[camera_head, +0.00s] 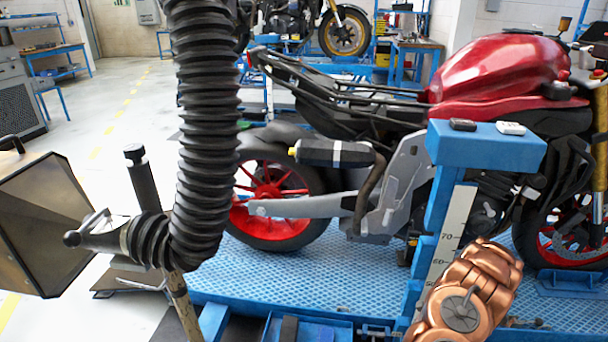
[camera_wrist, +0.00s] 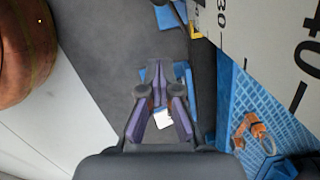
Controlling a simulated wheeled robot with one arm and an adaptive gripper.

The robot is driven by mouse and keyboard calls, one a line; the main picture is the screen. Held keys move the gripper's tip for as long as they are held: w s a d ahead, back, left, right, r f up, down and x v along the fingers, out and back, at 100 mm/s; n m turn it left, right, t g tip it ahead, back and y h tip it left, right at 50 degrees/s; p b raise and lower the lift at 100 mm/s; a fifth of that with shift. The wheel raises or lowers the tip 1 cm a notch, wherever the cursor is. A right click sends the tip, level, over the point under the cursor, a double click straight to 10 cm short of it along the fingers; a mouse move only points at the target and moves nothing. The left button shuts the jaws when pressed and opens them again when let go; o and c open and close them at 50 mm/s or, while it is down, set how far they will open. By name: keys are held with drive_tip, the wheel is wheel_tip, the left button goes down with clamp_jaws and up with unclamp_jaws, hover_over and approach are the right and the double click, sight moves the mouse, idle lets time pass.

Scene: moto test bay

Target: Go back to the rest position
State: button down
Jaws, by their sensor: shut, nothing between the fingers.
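My gripper (camera_wrist: 158,98) shows in the wrist view with its purple-grey fingers close together and nothing held between them. It points over a dark grey floor, beside a pale scale plate (camera_wrist: 285,40) with large black numbers. In the head view my copper arm shows at the lower right, folded low in front of the blue post (camera_head: 428,240) with the scale. The gripper itself is hidden in the head view.
A red motorcycle (camera_head: 500,75) stands on a blue lift platform (camera_head: 330,270). Two small devices (camera_head: 511,128) lie on the blue post top. A black ribbed hose (camera_head: 207,120) hangs at left, near a dark metal box (camera_head: 45,220). Open floor (camera_head: 120,120) lies at far left.

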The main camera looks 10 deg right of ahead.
drive_tip(key=w+a+r+n+y, duration=0.1)
drive_tip(key=w+a+r+n, duration=0.35)
drive_tip(key=a+r, duration=0.6)
drive_tip(key=w+a+r+n+y, duration=0.1)
drive_tip(key=w+a+r+n, duration=0.3)
drive_tip(key=a+r, duration=0.7)
drive_tip(key=s+a+r+n+g, duration=0.1)
drive_tip(key=s+a+r+n, duration=0.4)
drive_tip(key=a+r, duration=0.35)
drive_tip(key=s+a+r+n+g, duration=0.2)
drive_tip(key=s+a+r+n, duration=0.55)
drive_tip(key=s, duration=0.55)
drive_tip(key=s+a+r+n+h, duration=0.1)
drive_tip(key=s+r+n+h, duration=0.15)
drive_tip(key=s, duration=0.65)
drive_tip(key=s+a+r+n+h, duration=0.1)
drive_tip(key=s+r, duration=0.2)
drive_tip(key=s, duration=0.6)
wheel_tip(320, 180, up, 20)
drive_tip(key=p, duration=1.8)
drive_tip(key=shift+s+d+f, duration=0.15)
drive_tip(key=shift+s+d, duration=0.05)
drive_tip(key=shift+s, duration=0.05)
